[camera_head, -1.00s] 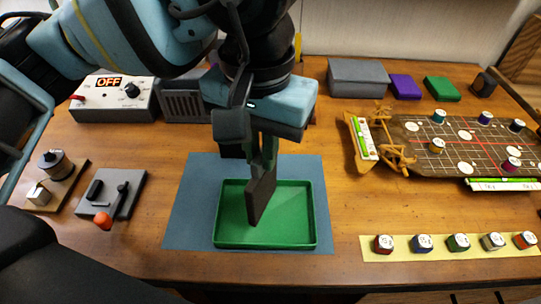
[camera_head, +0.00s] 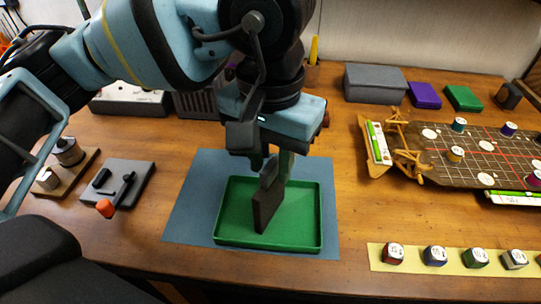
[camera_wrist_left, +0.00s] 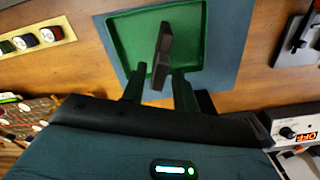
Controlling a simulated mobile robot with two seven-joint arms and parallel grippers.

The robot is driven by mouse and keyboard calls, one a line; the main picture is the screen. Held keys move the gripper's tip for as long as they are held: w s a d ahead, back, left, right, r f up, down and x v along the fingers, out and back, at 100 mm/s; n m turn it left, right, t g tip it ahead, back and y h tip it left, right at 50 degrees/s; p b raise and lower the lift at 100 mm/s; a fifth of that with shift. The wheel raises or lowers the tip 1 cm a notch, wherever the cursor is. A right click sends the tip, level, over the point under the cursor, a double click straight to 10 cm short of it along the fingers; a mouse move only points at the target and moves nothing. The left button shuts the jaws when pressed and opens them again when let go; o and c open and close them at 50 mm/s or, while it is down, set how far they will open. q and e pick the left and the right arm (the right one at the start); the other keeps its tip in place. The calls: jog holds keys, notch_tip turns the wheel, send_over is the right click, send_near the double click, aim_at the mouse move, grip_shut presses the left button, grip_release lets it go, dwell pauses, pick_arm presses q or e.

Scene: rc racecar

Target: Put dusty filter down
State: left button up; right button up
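The dusty filter (camera_head: 268,204) is a thin dark brown slab, upright and slightly tilted over the green tray (camera_head: 319,215). Its lower edge is at or close to the tray floor; I cannot tell if it touches. My left gripper (camera_head: 272,163) is above it, pointing down, with its fingers apart around the filter's upper end. In the left wrist view, the filter (camera_wrist_left: 161,52) shows beyond the two spread fingers (camera_wrist_left: 159,90), with a gap on at least one side. My right gripper is not in view.
The tray lies on a blue mat (camera_head: 184,211). A grey switch box with an orange knob (camera_head: 125,188) is left.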

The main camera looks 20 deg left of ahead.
pick_arm(q)
jog(key=shift+r, duration=0.15)
jog(key=shift+r, duration=0.25)
notch_tip(320, 180, up, 12)
jog(key=shift+f+p, duration=0.15)
jog(key=shift+p, duration=0.4)
